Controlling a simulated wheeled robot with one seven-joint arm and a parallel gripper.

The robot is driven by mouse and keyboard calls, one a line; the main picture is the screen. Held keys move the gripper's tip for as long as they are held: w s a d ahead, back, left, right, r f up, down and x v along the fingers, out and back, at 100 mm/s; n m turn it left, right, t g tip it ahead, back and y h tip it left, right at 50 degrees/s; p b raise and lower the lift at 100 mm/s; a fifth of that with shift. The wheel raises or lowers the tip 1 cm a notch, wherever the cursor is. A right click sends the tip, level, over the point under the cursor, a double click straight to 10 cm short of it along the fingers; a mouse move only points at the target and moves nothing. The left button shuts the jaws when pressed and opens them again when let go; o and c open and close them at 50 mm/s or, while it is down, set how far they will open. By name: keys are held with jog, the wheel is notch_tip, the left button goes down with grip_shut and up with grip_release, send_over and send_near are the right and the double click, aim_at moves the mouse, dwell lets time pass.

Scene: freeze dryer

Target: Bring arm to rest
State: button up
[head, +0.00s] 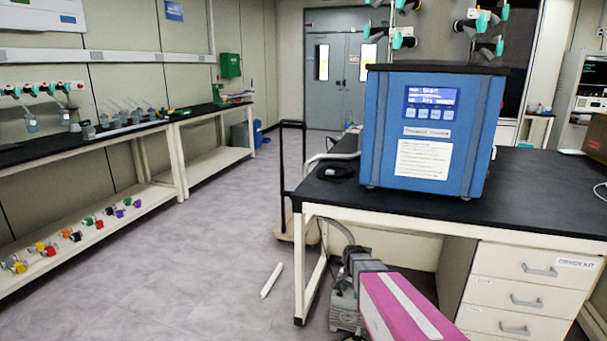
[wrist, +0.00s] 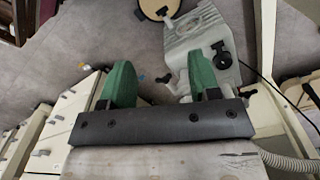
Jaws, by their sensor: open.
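My gripper (wrist: 164,88) shows in the wrist view with its two green fingers spread wide apart. It is open, with nothing between the fingers. A pink and grey piece at the bottom of the head view appears to be part of my arm; the fingers are not visible there. The blue freeze dryer (head: 425,130) stands upright on the black-topped bench (head: 530,205) to the right in the head view, with a lit display and a white label on its front.
A black-handled cart (head: 292,180) stands behind the bench corner. A white stick-like object (head: 271,280) lies on otherwise clear floor.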

jog(key=s+r+n, duration=0.8)
jog(key=s+r, duration=0.3)
jog(key=s, duration=0.4)
jog(key=shift+s, duration=0.15)
